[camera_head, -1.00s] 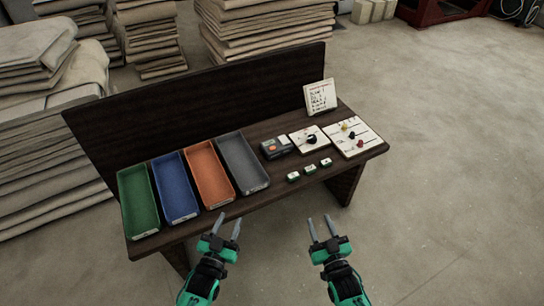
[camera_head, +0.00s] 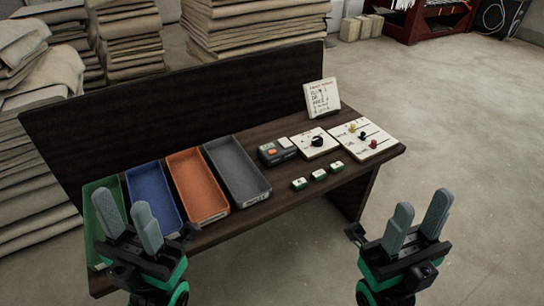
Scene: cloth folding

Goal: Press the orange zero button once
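A small dark device (camera_head: 277,151) sits on the dark wooden bench, just right of the grey tray. It has an orange button (camera_head: 271,152) on its top and a pale patch at its right. My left gripper (camera_head: 128,220) is open and empty, in front of the bench's left end, and hides part of the green and blue trays. My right gripper (camera_head: 416,220) is open and empty, in front of the bench's right end. Both grippers are apart from the device.
The bench (camera_head: 290,202) holds green, blue, orange (camera_head: 197,185) and grey (camera_head: 237,170) trays, small green-white blocks (camera_head: 318,175), a black-knob board (camera_head: 316,143), a board with coloured knobs (camera_head: 363,140) and a written sign (camera_head: 322,98). A high back panel (camera_head: 180,110) stands behind. Floor at right is clear.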

